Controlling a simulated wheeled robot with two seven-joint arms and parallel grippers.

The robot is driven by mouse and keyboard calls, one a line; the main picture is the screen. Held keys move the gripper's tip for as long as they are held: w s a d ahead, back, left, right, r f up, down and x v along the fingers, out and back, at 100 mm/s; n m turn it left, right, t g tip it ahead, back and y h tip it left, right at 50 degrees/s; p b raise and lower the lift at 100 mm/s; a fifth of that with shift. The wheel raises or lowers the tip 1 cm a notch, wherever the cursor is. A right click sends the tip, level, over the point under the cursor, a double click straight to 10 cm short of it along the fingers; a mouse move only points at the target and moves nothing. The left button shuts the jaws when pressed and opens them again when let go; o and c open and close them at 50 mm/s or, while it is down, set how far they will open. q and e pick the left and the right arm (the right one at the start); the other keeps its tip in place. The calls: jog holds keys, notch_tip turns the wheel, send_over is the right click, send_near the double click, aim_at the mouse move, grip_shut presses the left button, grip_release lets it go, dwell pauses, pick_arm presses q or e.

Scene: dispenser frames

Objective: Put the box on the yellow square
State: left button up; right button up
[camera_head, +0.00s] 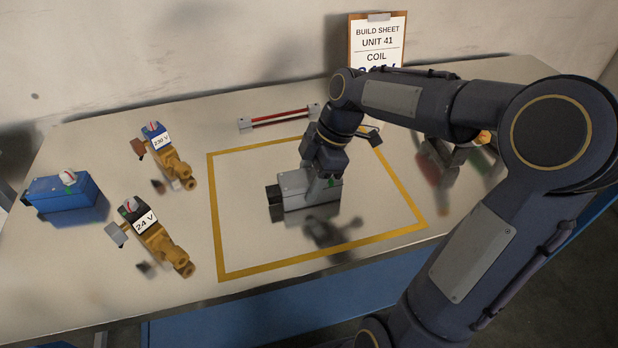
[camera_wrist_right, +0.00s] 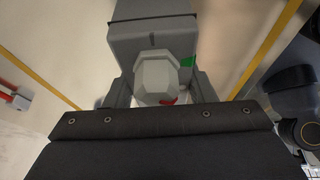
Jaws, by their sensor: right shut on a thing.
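A grey box (camera_head: 296,194) with a dark end is inside the yellow square (camera_head: 320,253), a taped outline on the table. My right gripper (camera_head: 322,182) comes down from above and is shut on the knob on the box's top. In the right wrist view the pale knob (camera_wrist_right: 157,78) sits between the fingers, with the grey box (camera_wrist_right: 150,40) behind it and a green mark beside it. The box looks level; I cannot tell whether its underside touches the table. My left gripper is not in view.
A blue box (camera_head: 62,193) stands at the far left. Two brass valves, labelled 230 V (camera_head: 168,155) and 24 V (camera_head: 154,236), lie left of the square. A red bar (camera_head: 280,117) lies behind it. A clipboard (camera_head: 377,42) leans at the wall. Parts at right are partly hidden by my arm.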

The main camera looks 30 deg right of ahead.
jog(key=shift+f, duration=0.1)
jog(key=o, duration=0.7)
jog(key=shift+f, duration=0.1)
jog(key=shift+c, duration=0.2)
jog(key=o, duration=0.5)
jog(key=shift+c, duration=0.2)
